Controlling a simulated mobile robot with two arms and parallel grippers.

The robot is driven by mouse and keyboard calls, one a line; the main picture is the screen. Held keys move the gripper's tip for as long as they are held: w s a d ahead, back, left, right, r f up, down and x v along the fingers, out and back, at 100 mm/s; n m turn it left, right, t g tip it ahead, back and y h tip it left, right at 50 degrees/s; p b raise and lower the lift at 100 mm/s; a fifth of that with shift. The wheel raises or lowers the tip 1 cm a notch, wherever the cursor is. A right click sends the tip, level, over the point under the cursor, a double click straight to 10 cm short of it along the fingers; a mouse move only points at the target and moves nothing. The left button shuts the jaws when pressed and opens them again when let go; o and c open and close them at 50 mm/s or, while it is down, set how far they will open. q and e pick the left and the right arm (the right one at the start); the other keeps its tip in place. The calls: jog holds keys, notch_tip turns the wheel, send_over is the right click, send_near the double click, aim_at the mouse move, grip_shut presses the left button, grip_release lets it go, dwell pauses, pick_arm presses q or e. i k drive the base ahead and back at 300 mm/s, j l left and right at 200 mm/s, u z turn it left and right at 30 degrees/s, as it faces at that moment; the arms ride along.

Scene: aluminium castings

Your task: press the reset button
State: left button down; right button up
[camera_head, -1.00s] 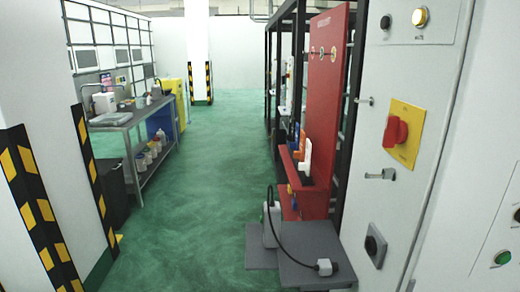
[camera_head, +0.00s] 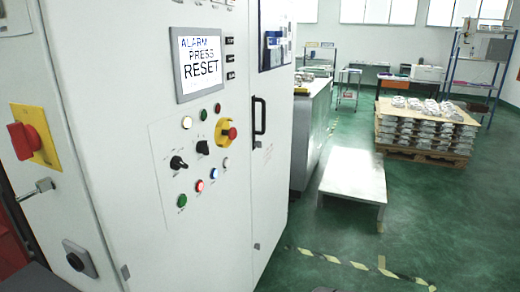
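A white control cabinet (camera_head: 120,120) fills the left of the view. Its screen (camera_head: 200,63) reads "ALARM PRESS RESET". Below the screen is a panel with several small round buttons and lamps: a blue button (camera_head: 214,173), a red one (camera_head: 199,186), a green one (camera_head: 182,200), and a white lamp (camera_head: 186,122) higher up. A red mushroom button on a yellow base (camera_head: 226,132) and two black selector knobs (camera_head: 178,163) are there too. The labels are too small to read, so I cannot tell which button is reset. Neither gripper is in view.
A red rotary switch on a yellow plate (camera_head: 27,141) and a black handle (camera_head: 259,116) stick out from the cabinet. A low white platform (camera_head: 353,176) stands right of it. A pallet of stacked castings (camera_head: 427,125) is farther back. Green floor (camera_head: 430,215) lies open at right.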

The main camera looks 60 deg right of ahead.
aim_at(214, 173)
jog(key=z, duration=1.6)
